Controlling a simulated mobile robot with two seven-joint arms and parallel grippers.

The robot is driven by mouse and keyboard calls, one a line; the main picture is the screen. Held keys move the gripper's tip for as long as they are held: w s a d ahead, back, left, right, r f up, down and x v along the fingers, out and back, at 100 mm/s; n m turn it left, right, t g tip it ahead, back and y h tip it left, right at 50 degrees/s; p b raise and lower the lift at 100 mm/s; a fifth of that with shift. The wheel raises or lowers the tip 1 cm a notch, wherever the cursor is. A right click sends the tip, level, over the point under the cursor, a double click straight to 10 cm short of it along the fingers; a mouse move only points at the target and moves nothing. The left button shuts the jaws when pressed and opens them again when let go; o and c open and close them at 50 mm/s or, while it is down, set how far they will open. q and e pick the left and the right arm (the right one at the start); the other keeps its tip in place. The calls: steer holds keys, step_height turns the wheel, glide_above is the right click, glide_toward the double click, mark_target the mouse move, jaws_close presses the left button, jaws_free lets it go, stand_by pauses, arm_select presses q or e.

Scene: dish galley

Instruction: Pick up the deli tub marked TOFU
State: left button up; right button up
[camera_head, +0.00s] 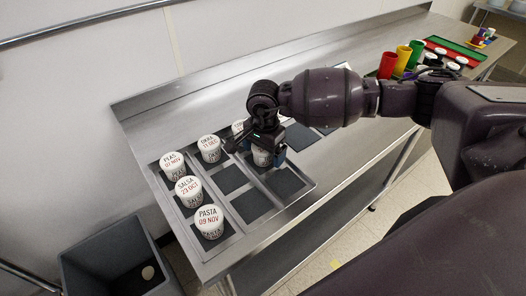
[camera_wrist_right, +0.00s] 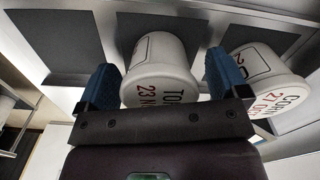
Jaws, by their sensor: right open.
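A white deli tub (camera_wrist_right: 160,62), its lid reading "TO" and "23 N" with the rest cut off, stands between the two blue fingers of my right gripper (camera_wrist_right: 164,80) in the right wrist view. The fingers are open, one on each side of it; I cannot tell whether either touches it. In the head view my right gripper (camera_head: 264,146) points down over this tub (camera_head: 262,158), which is mostly hidden by it. My left gripper is not in view.
Tubs marked PEAS (camera_head: 173,163), SALSA (camera_head: 188,190) and PASTA (camera_head: 209,220) stand on the steel counter's dark squares. A CORN tub (camera_wrist_right: 262,75) is close to the right finger. Coloured cups (camera_head: 402,60) stand far right. A grey bin (camera_head: 115,262) is at lower left.

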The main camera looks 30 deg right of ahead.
steer(key=c, duration=1)
steer(key=shift+r, duration=0.1)
steer(key=shift+c, duration=0.2)
